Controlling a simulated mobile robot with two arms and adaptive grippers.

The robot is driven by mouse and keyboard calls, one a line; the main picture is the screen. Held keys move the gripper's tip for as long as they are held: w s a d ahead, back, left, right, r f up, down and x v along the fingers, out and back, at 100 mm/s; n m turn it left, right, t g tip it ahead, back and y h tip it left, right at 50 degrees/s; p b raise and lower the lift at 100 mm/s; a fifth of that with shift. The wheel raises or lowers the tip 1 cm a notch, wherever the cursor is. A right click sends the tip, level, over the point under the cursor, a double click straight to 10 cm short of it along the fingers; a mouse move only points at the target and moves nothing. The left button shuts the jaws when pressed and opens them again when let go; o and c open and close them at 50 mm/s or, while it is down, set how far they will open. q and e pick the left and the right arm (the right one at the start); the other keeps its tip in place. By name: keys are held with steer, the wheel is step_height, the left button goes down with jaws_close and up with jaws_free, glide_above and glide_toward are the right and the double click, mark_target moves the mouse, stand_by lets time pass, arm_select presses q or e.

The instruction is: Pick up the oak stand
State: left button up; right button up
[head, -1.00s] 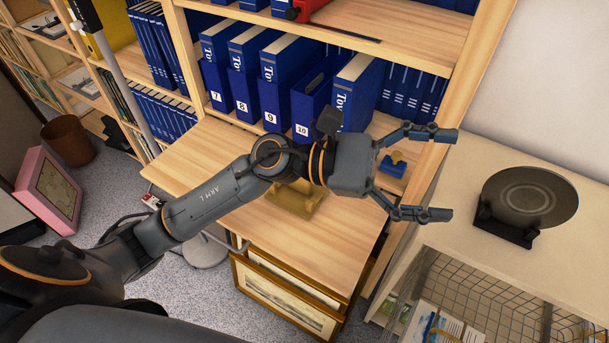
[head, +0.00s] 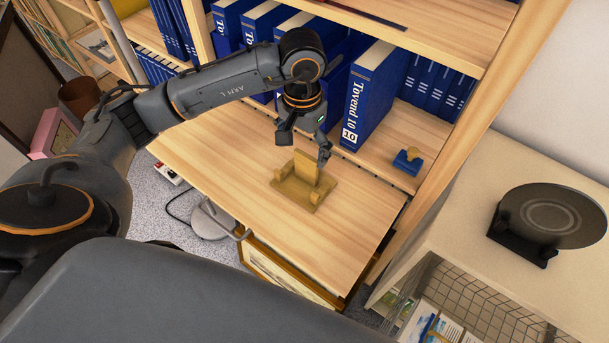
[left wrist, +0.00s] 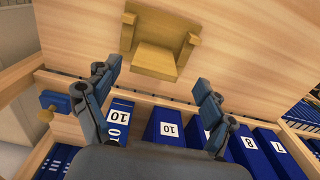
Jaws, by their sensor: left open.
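The oak stand (head: 303,185) is a small yellowish wooden piece with a flat base, an upright back plate and two small front blocks. It stands on the pull-out wooden desk surface (head: 240,160). In the left wrist view the stand (left wrist: 157,58) is at top centre, ahead of the fingers. My left gripper (head: 303,150) points down, just above and behind the stand on the shelf side. Its fingers also show spread and empty in the left wrist view (left wrist: 158,76). One finger overlaps the stand's back plate in the head view; I cannot tell whether they touch. My right gripper is not in view.
Blue binders (head: 366,95) stand in the shelf close behind the gripper. A small blue object with a wooden knob (head: 407,161) sits to their right. A dark disc on a holder (head: 548,216) stands on the right cabinet. The desk around the stand is clear.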

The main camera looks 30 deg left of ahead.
mark_target(305, 180)
arm_select(q)
step_height(305, 180, down, 3)
steer(key=shift+f, duration=0.1)
steer(key=f, duration=0.1)
steer(key=f+p, duration=0.1)
steer(key=f, duration=0.2)
steer(key=shift+d, duration=0.3)
steer(key=shift+w+f+p, duration=0.1)
steer(key=shift+f+p, duration=0.2)
steer(key=shift+f, duration=0.3)
steer(key=c, duration=1.3)
steer(key=shift+c, duration=0.3)
steer(key=shift+r, duration=0.15)
